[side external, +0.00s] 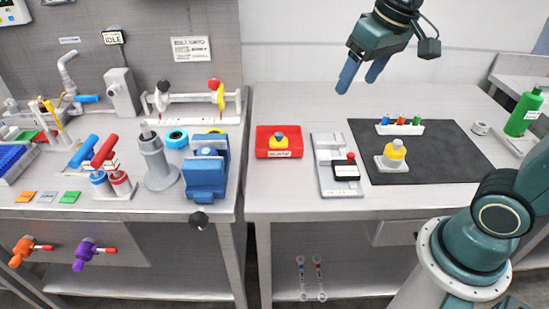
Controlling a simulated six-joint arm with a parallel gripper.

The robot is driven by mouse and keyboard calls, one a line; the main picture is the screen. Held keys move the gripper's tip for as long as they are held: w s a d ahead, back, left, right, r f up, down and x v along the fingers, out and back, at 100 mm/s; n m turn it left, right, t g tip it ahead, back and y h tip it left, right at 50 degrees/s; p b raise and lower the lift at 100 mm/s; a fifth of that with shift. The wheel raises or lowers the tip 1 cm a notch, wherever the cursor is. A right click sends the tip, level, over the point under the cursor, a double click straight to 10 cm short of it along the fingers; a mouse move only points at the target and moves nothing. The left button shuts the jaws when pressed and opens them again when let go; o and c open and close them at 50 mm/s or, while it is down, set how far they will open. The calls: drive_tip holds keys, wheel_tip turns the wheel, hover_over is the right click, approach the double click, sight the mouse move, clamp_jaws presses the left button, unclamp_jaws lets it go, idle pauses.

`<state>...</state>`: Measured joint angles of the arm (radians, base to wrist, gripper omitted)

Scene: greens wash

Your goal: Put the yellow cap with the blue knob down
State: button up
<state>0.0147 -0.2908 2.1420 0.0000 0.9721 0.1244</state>
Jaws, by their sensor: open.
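A yellow cap (396,152) with a small blue knob on top sits on a pale, square-based holder (393,165) on the dark mat. My gripper (356,86) is open and empty, high above the table and up and to the left of the cap, apart from it.
A white rack (382,128) with several small coloured pieces stands behind the cap. A green bottle (522,115) is at right. The mat's right part is clear.

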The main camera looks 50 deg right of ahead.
drive_tip(key=s+f+n+t, duration=0.1)
drive_tip(key=s+f+t, duration=0.1)
drive_tip(key=s, duration=0.9)
drive_tip(key=shift+s+a+f+n, duration=0.2)
drive_tip(key=shift+s+f+n, duration=0.1)
drive_tip(key=shift+f, duration=0.05)
